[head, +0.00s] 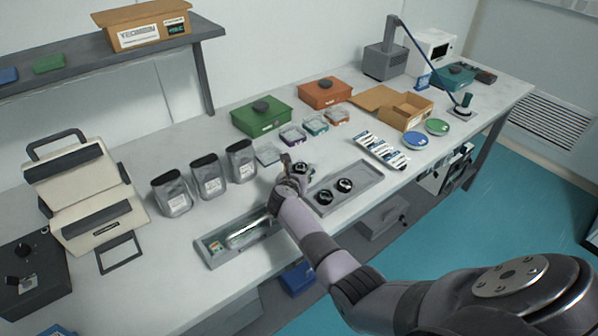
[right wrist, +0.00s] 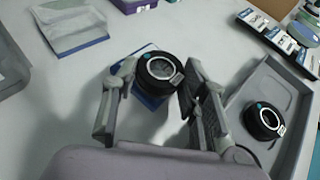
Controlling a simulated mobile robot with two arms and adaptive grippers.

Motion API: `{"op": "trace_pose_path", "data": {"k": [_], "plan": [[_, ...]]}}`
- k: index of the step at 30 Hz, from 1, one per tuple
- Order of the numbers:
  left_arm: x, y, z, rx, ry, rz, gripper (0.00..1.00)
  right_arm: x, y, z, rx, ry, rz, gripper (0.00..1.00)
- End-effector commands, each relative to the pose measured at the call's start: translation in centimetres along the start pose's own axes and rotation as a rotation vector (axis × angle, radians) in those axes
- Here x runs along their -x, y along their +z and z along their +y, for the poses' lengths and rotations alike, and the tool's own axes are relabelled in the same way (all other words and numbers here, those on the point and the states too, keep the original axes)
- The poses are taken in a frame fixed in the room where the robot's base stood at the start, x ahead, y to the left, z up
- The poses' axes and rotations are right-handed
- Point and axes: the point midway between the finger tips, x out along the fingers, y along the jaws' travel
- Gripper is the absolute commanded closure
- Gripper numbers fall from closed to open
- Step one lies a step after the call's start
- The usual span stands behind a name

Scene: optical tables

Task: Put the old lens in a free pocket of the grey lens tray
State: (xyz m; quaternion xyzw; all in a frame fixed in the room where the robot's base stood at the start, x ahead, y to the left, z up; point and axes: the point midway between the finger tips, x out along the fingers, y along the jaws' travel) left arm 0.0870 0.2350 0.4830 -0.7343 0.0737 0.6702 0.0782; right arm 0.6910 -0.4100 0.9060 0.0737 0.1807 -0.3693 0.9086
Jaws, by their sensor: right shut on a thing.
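My right gripper (head: 292,176) is shut on a black ring-mounted lens (right wrist: 159,72), which sits between its two fingers in the right wrist view. The lens also shows at the gripper's far side in the head view (head: 301,168). The grey lens tray (head: 368,179) lies just right of the gripper, and its rim shows in the right wrist view (right wrist: 262,73). Two black lenses stand in the tray, one nearer the gripper (head: 324,197) and one in the middle (head: 345,185). One of them shows in the right wrist view (right wrist: 265,119). My left gripper is out of view.
Another grey tray (head: 214,260) with small items lies left of my right arm. White-blue packets (head: 379,150) lie beyond the lens tray.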

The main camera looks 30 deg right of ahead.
Motion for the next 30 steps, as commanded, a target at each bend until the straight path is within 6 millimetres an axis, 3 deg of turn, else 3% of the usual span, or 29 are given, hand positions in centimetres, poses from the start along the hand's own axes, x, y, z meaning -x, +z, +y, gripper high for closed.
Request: {"op": "trace_pose_path", "data": {"k": [9, 10, 18, 30], "plan": [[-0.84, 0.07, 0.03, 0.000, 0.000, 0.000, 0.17, -0.29, -0.75, 0.01, 0.000, 0.000, 0.000, 0.87], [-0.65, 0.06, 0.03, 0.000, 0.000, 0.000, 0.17, -0.23, -0.57, 0.00, 0.000, 0.000, 0.000, 0.58], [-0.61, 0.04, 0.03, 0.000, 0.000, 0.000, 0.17, -0.21, -0.54, -0.02, 0.001, 0.000, 0.000, 0.40], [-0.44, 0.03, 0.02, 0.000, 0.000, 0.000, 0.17, -0.18, -0.41, -0.02, 0.002, 0.000, 0.000, 0.40]]}}
